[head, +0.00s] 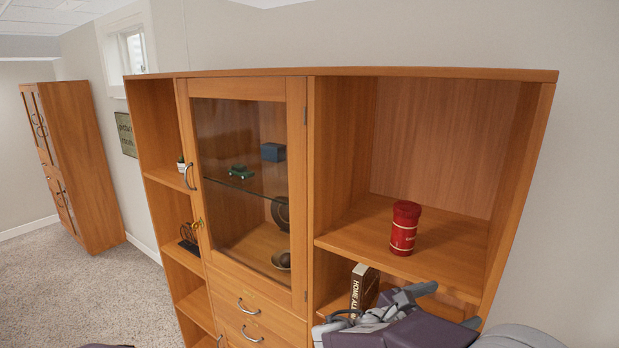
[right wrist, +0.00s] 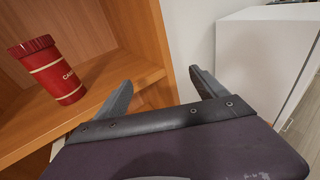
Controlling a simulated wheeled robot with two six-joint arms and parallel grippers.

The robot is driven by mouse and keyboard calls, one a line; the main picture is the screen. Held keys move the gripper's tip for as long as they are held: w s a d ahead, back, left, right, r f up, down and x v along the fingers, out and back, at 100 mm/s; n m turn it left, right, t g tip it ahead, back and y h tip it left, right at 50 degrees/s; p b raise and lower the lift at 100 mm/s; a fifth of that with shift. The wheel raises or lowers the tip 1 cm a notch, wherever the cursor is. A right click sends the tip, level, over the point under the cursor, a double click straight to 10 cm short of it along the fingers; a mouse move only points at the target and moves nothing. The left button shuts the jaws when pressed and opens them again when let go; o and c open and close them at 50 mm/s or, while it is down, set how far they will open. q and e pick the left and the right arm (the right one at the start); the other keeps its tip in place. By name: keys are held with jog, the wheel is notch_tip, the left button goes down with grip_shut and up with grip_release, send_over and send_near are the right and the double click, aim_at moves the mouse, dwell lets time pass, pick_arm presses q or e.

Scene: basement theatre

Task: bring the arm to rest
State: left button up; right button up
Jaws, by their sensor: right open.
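My right gripper (head: 448,304) is at the lower right of the head view, in front of the right-hand cabinet section and below its upper shelf. In the right wrist view its two fingers (right wrist: 162,82) stand apart with nothing between them. A red canister (head: 404,228) with pale bands stands upright on the upper right shelf (head: 450,256), above and apart from the gripper. It also shows in the right wrist view (right wrist: 50,70), left of the fingers. My left gripper is not in view.
The wooden cabinet (head: 430,72) has a glass door (head: 240,180) with small objects behind it. A dark book (head: 362,288) stands on the lower shelf, left of my right gripper. A white cabinet (right wrist: 255,65) is right of the fingers. Carpet (head: 75,295) lies open at left.

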jog(key=s+d+f+m+g+y+b, duration=0.25)
jog(key=s+f, duration=0.25)
jog(key=f, duration=0.3)
jog(key=s+d+f+m+g+y+b, duration=0.1)
jog(key=s+f+m+g+y+b, duration=0.1)
jog(key=s+f+m+g, duration=0.45)
jog(key=s+d+f+m+y+b, duration=0.1)
jog(key=s+d+f+y+b, duration=0.2)
jog(key=f, duration=0.7)
jog(key=s+a+f+m+y, duration=0.2)
jog(key=a+f+m+y, duration=0.5)
jog(key=a, duration=0.3)
jog(key=w+a+m+t, duration=0.3)
jog(key=w+a+m, duration=0.1)
jog(key=m, duration=0.2)
jog(key=shift+w+a+f, duration=0.15)
jog(key=shift+w+f, duration=0.05)
jog(key=shift+y, duration=0.25)
